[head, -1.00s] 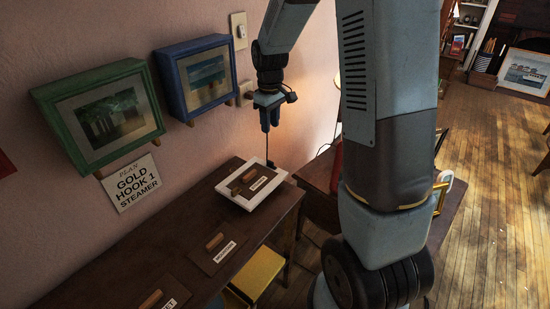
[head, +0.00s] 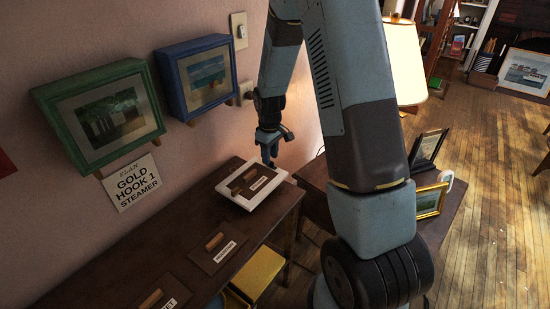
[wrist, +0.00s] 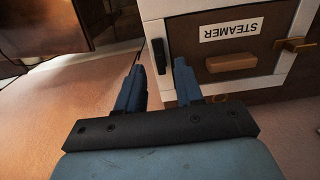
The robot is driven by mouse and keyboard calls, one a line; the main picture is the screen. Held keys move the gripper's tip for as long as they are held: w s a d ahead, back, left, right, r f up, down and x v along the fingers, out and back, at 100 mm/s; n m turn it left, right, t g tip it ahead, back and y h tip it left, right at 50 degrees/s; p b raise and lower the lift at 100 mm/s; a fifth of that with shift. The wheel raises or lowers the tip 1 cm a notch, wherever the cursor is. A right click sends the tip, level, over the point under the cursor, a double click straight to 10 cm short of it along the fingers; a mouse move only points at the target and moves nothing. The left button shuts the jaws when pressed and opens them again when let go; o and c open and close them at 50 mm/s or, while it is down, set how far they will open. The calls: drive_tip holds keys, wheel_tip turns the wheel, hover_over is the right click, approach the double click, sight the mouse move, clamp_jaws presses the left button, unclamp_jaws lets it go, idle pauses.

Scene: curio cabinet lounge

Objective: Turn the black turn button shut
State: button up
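The black turn button (wrist: 159,50) shows in the wrist view as a short dark bar at the left edge of a white frame (wrist: 155,10). Its long side runs roughly along that edge. In the head view the white frame (head: 232,197) lies on the dark table, and the button is hidden or too small to make out by my fingers. My gripper (head: 268,155) is low at the frame's far right corner. In the wrist view my gripper (wrist: 160,66) is open, with the button between and just beyond its fingertips. I cannot tell whether they touch.
The frame holds a brown panel labelled STEAMER with a wooden handle (wrist: 231,62). A brass turn button (wrist: 295,45) sits on its opposite side. Blue (head: 169,85) and green (head: 50,110) boxes hang on the wall. A lit lamp (head: 405,65) and framed pictures stand right of my arm.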

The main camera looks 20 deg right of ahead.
drive_tip(key=shift+f, duration=0.95)
drive_tip(key=shift+c, duration=0.4)
clamp_jaws()
